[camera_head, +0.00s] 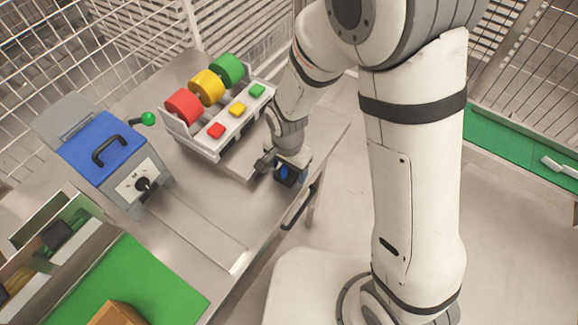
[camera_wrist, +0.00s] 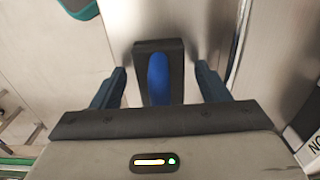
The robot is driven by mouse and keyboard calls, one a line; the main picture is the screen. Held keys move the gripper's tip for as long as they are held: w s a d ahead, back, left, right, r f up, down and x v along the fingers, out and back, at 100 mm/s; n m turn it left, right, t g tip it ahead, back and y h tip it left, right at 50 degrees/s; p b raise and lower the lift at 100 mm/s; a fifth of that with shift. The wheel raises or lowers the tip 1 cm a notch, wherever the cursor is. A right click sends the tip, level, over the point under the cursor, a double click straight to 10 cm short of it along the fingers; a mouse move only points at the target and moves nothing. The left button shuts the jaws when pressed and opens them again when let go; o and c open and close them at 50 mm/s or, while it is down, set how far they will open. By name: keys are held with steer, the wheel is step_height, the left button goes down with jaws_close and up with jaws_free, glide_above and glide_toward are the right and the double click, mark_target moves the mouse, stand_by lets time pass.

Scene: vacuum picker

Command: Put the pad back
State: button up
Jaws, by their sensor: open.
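A dark block with a blue ridge on top, which looks like the pad (camera_head: 290,175), is near the front edge of the steel table (camera_head: 195,215), just right of the coloured-roll unit. My gripper (camera_head: 277,166) is low over the table at this block. In the wrist view, the pad (camera_wrist: 158,77) shows between the two fingers of my gripper (camera_wrist: 160,70), with a visible gap on each side. The fingers are open and do not appear to touch it. The underside of the pad is hidden.
A unit with red, yellow and green rolls (camera_head: 207,86) and matching buttons stands close left of my gripper. Further left are a blue-lidded machine (camera_head: 103,146) with a green-knobbed lever, a green mat (camera_head: 135,272) and a brown box (camera_head: 117,314). Wire fencing stands behind.

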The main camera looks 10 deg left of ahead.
steer(key=shift+w+r, duration=0.1)
steer(key=shift+r, duration=0.5)
steer(key=r, duration=1.1)
steer(key=shift+s+r+b, duration=0.1)
steer(key=shift+s+b, duration=0.1)
steer(key=shift+b, duration=0.1)
steer(key=s+d+r+n+t, duration=0.1)
steer(key=s+d+r, duration=0.1)
steer(key=d, duration=0.6)
steer(key=s+d+r+n+t, duration=0.1)
steer(key=s+d+r+n, duration=0.1)
steer(key=d+r, duration=0.3)
steer(key=s+d+r+n+t, duration=0.1)
steer(key=d+r, duration=0.3)
steer(key=d, duration=0.6)
steer(key=shift+s+d+n, duration=0.3)
steer(key=shift+s+d, duration=0.1)
steer(key=shift+s, duration=0.35)
steer(key=shift+r, duration=0.1)
